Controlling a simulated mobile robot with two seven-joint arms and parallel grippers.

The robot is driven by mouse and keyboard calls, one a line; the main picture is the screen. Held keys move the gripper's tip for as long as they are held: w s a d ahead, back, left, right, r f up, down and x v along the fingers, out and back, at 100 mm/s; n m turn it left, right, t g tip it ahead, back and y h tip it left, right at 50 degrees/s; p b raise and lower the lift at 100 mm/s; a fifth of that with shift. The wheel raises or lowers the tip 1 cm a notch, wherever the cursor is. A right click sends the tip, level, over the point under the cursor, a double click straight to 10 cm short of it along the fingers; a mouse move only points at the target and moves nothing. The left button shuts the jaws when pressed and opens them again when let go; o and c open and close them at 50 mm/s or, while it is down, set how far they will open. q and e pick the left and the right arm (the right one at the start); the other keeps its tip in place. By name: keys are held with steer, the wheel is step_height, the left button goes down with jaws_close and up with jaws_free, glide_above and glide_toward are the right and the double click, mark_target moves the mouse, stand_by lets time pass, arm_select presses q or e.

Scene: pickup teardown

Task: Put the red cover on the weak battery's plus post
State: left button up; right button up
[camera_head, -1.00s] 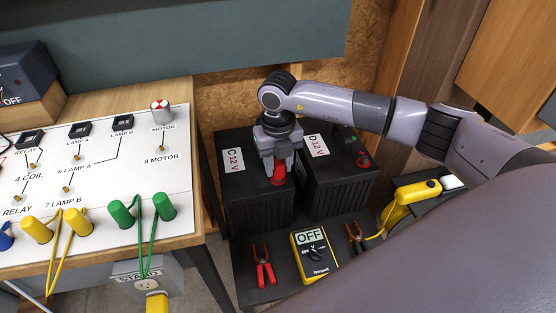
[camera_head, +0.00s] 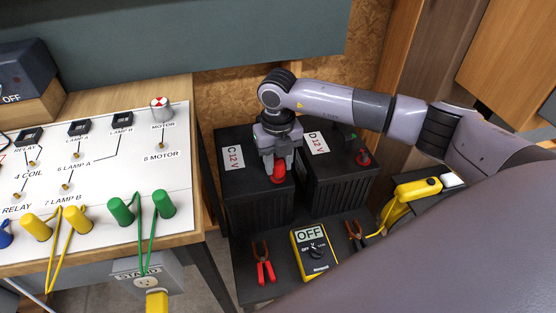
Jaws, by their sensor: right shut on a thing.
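My right gripper (camera_head: 279,163) points down over the front right part of battery C (camera_head: 257,208). It is shut on the red cover (camera_head: 278,176), which shows below the fingers at the battery's top. The post under the cover is hidden, and I cannot tell how far the cover sits on it. Battery D (camera_head: 340,192) stands to the right, with a red cap (camera_head: 363,158) and a green part near its back right. Which battery is the weak one is not marked. My left gripper is not in view.
A multimeter (camera_head: 314,253) reading OFF lies in front of the batteries, between red-handled pliers (camera_head: 264,266) and a clamp (camera_head: 354,235). A yellow device (camera_head: 411,192) with a cord is at right. The wiring board (camera_head: 110,175) on a wooden table stands at left.

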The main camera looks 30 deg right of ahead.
steer(key=shift+f+b, duration=0.6)
steer(key=shift+f, duration=0.35)
steer(key=o, duration=1.1)
